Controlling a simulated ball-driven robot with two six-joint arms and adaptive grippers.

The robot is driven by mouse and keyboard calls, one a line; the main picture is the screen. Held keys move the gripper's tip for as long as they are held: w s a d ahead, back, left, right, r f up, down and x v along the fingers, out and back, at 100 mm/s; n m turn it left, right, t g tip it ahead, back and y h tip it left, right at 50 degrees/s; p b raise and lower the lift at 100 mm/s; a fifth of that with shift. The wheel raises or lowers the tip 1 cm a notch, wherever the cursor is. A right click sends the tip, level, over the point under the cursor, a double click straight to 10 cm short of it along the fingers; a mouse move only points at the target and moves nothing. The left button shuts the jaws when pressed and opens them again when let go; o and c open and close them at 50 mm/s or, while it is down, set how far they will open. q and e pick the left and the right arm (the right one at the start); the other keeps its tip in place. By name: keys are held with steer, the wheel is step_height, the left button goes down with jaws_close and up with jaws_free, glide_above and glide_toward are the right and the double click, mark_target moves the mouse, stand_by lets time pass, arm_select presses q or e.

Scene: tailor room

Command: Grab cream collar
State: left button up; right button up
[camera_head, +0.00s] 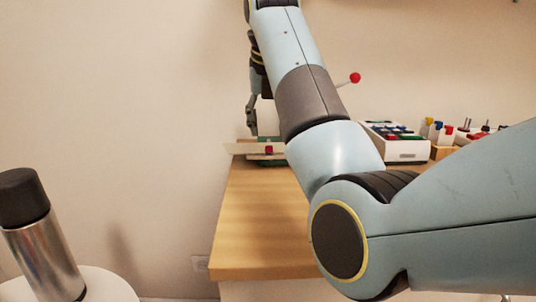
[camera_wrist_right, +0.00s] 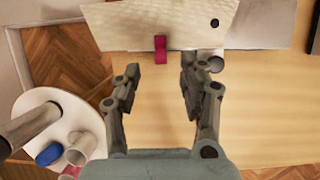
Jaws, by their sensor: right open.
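A flat cream piece (camera_wrist_right: 138,24), which looks like the cream collar, lies at the far end of the wooden table. A small red block (camera_wrist_right: 160,48) sits at its near edge. In the head view the cream piece (camera_head: 242,149) shows as a thin pale strip at the table's far left end, with the red block (camera_head: 268,149) on it. My right gripper (camera_wrist_right: 160,72) is open and empty; its fingers point at the red block and the cream edge from the near side. In the head view this gripper (camera_head: 251,116) hangs above the strip. My left gripper is out of view.
The wooden table (camera_head: 250,225) is bare in front. A white box with coloured pieces (camera_head: 405,156) and a rack of small items stand at right, partly behind my arm. A round white top (camera_head: 105,287) with a black-capped metal cylinder (camera_head: 45,259) stands at left.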

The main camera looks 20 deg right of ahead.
mark_target(269, 144)
steer(key=b+x, duration=0.1)
steer(key=x, duration=0.4)
steer(key=shift+r, duration=0.1)
steer(key=shift+c, duration=0.4)
jaws_close()
